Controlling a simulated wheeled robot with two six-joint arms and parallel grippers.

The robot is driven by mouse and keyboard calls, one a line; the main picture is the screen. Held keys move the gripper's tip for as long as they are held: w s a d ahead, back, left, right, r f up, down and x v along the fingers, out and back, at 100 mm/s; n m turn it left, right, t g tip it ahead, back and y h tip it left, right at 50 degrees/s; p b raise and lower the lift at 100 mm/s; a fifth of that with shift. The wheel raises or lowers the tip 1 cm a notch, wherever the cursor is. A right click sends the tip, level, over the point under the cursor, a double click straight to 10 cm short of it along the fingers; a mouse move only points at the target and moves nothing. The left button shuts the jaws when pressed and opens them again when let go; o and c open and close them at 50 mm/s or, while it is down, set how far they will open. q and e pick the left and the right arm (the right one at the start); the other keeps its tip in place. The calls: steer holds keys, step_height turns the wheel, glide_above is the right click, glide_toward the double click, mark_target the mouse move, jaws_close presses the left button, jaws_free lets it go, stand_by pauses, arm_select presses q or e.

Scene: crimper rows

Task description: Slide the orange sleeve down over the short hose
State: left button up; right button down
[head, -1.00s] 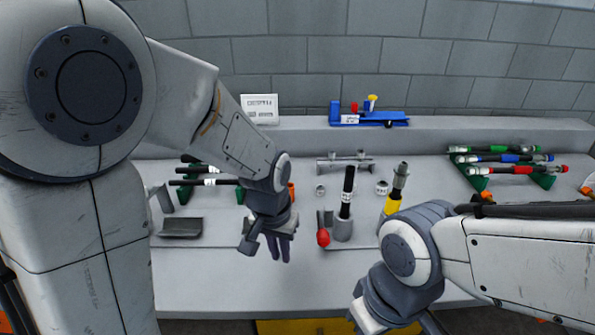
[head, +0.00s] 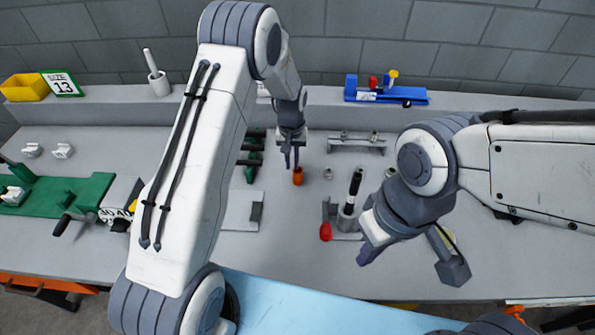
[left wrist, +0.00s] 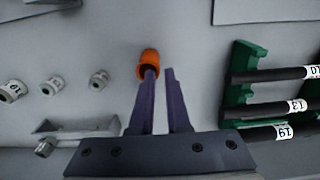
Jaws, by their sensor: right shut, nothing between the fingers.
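The orange sleeve (head: 298,176) stands on the grey bench, left of the upright black hose. My left gripper (head: 291,158) points down at the sleeve, with its fingers apart. In the left wrist view the sleeve (left wrist: 149,62) is at the tip of one finger, not between the two fingers (left wrist: 160,72); I cannot tell if they touch. A black hose with a white band (head: 354,188), apparently the short hose, stands upright in a grey holder (head: 348,223). My right gripper (head: 367,252) is shut and empty, in front of the holder at its right.
A red-tipped part (head: 325,231) is beside the holder. A grey bracket stand (head: 357,145) is behind it. Black tagged hoses (left wrist: 275,107) lie on a green rack (left wrist: 243,85) close to my left gripper. My right arm hides the bench's right side.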

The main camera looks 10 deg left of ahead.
mark_target(293, 174)
arm_select(q)
steer(key=shift+f+p, duration=0.6)
steer(key=shift+f, duration=2.45)
jaws_close()
steer(key=shift+r, duration=0.1)
